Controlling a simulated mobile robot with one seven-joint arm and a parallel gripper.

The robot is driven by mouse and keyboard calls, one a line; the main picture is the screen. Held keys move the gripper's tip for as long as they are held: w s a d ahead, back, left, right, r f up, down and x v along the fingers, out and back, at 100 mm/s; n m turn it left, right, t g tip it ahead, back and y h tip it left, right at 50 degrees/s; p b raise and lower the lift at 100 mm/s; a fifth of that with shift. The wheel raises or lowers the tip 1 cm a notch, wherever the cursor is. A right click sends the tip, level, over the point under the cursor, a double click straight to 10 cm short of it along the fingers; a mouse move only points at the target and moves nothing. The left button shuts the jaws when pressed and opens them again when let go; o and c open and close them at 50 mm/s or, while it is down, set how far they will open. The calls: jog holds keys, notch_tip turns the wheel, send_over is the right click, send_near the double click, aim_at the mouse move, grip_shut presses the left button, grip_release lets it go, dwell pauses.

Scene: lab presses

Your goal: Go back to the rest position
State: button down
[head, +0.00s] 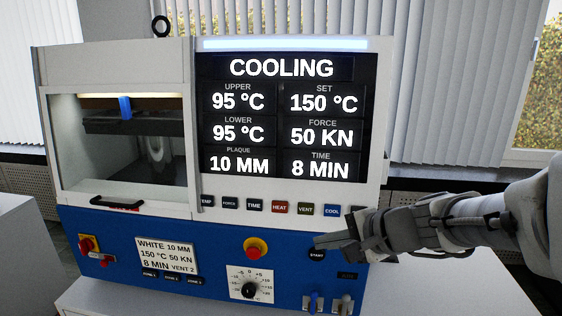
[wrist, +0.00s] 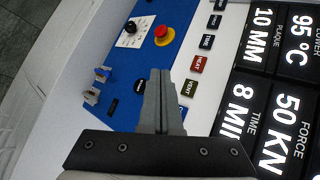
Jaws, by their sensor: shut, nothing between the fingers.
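My gripper (head: 322,240) is shut and empty in front of the press's control panel, its fingertips just above the black START button (head: 316,255) in the head view. In the wrist view my gripper (wrist: 160,75) shows its two fingers together, pointing at the panel beside the START button (wrist: 141,86). I cannot tell whether the tips touch the panel. The press (head: 120,236) is white and blue. Its screen (head: 281,115) reads COOLING, upper and lower 95 °C, set 150 °C, force 50 KN, plaque 10 MM, time 8 MIN.
A row of buttons includes HEAT (head: 280,207), VENT (head: 305,209) and COOL (head: 332,211). Below are a red stop button (head: 255,248), a dial (head: 249,290) and two small levers (head: 313,301). A red switch (head: 88,245) is at left. A white bench (head: 455,297) extends to the right.

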jog(key=s+a+n+g+h, duration=0.25)
jog(key=s+n, duration=0.45)
jog(key=s, duration=0.4)
jog(key=s+d+n+h, duration=0.4)
jog(key=s+d+n, duration=0.1)
jog(key=s+d, duration=0.1)
jog(key=shift+s+d, duration=0.3)
jog(key=shift+s, duration=0.2)
